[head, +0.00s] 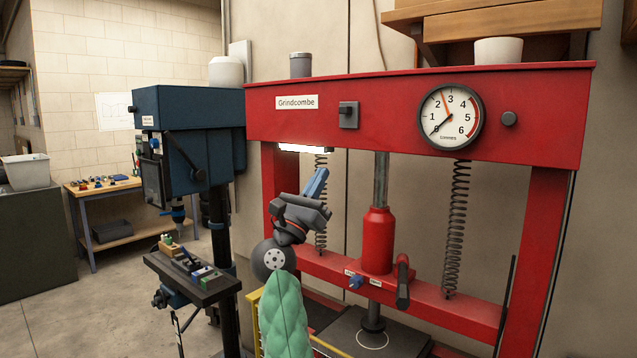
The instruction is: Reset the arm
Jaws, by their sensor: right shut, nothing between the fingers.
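My right arm, with a pale green padded sleeve (285,318), rises from the bottom middle of the head view. Its dark grey wrist leads to my right gripper (317,183), whose blue fingers point up and slightly right. The fingers are shut with nothing between them. The gripper appears in front of the red press (410,125), left of its red jack cylinder (377,240); I cannot tell the exact distance to the press. My left gripper is not in view.
A blue drill press (190,140) stands left of the red press, with small items on its table (200,288). A round gauge (451,116) is on the press's top beam. A workbench (105,190) stands farther back left. Open floor (90,315) shows at lower left.

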